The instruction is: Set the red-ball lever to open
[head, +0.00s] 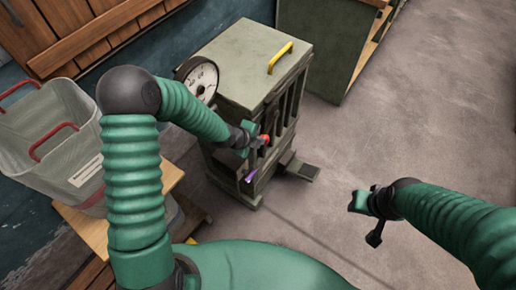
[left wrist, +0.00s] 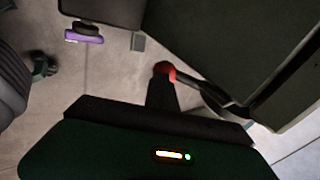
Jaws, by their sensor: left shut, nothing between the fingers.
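The red ball (head: 265,138) of the lever shows at the front of the green-grey cabinet (head: 240,62), right beside my left gripper (head: 256,142). In the left wrist view the red ball (left wrist: 165,69) sits at the tip of my left gripper (left wrist: 163,84), with a dark lever arm (left wrist: 212,97) running from it toward the cabinet. My left gripper is shut with nothing held; I cannot tell whether it touches the ball. My right gripper (head: 366,214) is over open floor, away from the cabinet; its finger opening is unclear.
A purple handle (head: 250,175) is low on the cabinet front, also seen in the left wrist view (left wrist: 84,36). A yellow handle (head: 280,58) is on top and a dial (head: 199,78) on the side. A pedal (head: 303,170) juts out. A bin (head: 52,140) stands left. Floor right is clear.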

